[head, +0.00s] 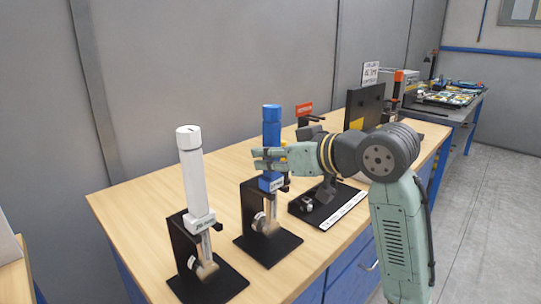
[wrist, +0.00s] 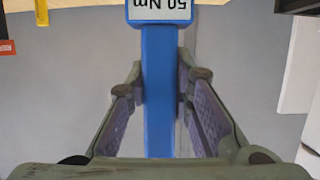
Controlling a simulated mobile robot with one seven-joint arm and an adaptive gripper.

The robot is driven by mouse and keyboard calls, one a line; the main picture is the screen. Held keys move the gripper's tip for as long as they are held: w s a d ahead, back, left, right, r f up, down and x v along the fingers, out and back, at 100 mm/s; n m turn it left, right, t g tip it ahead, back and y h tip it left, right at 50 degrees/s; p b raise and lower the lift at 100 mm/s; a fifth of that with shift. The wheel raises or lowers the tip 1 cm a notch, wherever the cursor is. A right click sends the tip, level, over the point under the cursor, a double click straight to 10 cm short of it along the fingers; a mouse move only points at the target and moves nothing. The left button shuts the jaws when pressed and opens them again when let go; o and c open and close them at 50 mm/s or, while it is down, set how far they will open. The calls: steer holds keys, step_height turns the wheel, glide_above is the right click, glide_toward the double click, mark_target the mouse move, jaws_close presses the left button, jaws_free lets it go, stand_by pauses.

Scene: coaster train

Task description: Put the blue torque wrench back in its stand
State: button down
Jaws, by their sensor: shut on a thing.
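The blue torque wrench (head: 271,128) stands upright at its black stand (head: 268,250) on the wooden bench in the head view. Its lower end is down by the stand's upright; I cannot tell whether it is fully seated. My gripper (head: 268,160) is shut on the wrench's shaft below the blue top, coming from the right. In the wrist view the blue shaft (wrist: 158,120) runs between the two fingers (wrist: 160,88), with an upside-down "50 Nm" label at the top. The fingers hide part of the shaft in the head view.
A white torque wrench (head: 192,175) stands in a like black stand (head: 208,285) to the left. Another black stand (head: 325,205) with a white label strip is to the right, beneath my arm. A dark panel (head: 363,106) stands behind. Bare bench top (head: 130,208) lies at the left.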

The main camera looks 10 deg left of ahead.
steer(key=shift+f, duration=0.15)
steer(key=c, duration=1.7)
jaws_free()
steer(key=o, duration=0.4)
steer(key=shift+c, duration=0.2)
steer(key=shift+f, duration=0.1)
